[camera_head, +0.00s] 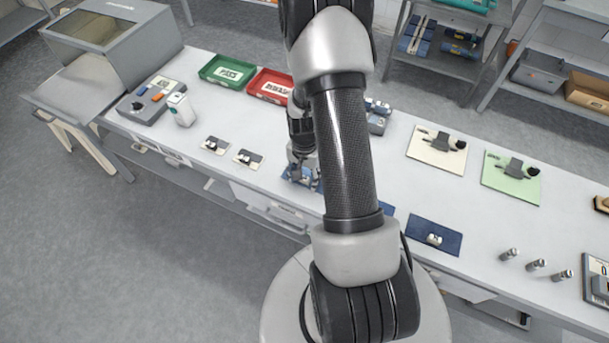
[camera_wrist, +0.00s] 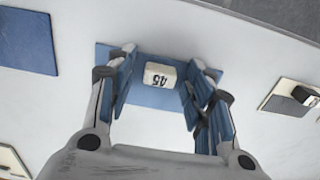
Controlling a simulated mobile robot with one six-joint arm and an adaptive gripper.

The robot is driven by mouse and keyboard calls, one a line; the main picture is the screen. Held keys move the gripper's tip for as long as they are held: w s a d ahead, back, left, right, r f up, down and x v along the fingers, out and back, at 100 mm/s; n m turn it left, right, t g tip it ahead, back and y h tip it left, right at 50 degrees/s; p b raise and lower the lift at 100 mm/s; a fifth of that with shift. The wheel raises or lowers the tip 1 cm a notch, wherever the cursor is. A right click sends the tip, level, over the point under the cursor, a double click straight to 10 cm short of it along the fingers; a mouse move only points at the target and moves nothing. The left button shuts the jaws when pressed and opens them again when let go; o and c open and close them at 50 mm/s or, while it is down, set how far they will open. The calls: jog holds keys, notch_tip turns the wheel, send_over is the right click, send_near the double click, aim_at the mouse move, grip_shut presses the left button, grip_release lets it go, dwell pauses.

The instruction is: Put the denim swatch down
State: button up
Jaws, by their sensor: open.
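A blue swatch (camera_wrist: 152,98), which looks like the denim one, lies flat on the white bench. A small white block (camera_wrist: 160,75) marked 45 sits on it. My gripper (camera_wrist: 162,64) is open, its blue-padded fingers on either side of the block with a visible gap at each side. In the head view my gripper (camera_head: 303,168) is low over the bench, and only part of the blue swatch (camera_head: 292,176) shows beneath it. Whether the fingertips touch the swatch cannot be told.
A bare darker blue swatch (camera_wrist: 27,42) lies nearby. Another dark blue swatch (camera_head: 452,246) carries a small block. Small dark swatches (camera_head: 248,158) lie to the left. Green (camera_head: 213,75) and red (camera_head: 258,86) trays stand behind; metal cylinders (camera_head: 537,265) stand at right.

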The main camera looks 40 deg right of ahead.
jog(key=w+a+r+n+p, duration=0.1)
jog(key=a+r+p, duration=0.1)
jog(key=r, duration=0.8)
jog(key=a+r+n+p, duration=0.1)
jog(key=a+r+p, duration=0.1)
jog(key=r, duration=0.8)
jog(key=s+a+r+n+t, duration=0.25)
jog(key=a+r+n, duration=0.25)
jog(key=a+r, duration=0.45)
jog(key=s+a+r+n+t, duration=0.2)
jog(key=s+a+r+n, duration=0.4)
jog(key=s+r, duration=0.3)
jog(key=shift+s+a+r+n, duration=0.35)
jog(key=shift+s+a, duration=0.25)
jog(key=shift+s, duration=0.55)
jog(key=shift+f+b, duration=0.3)
jog(key=shift+b, duration=0.05)
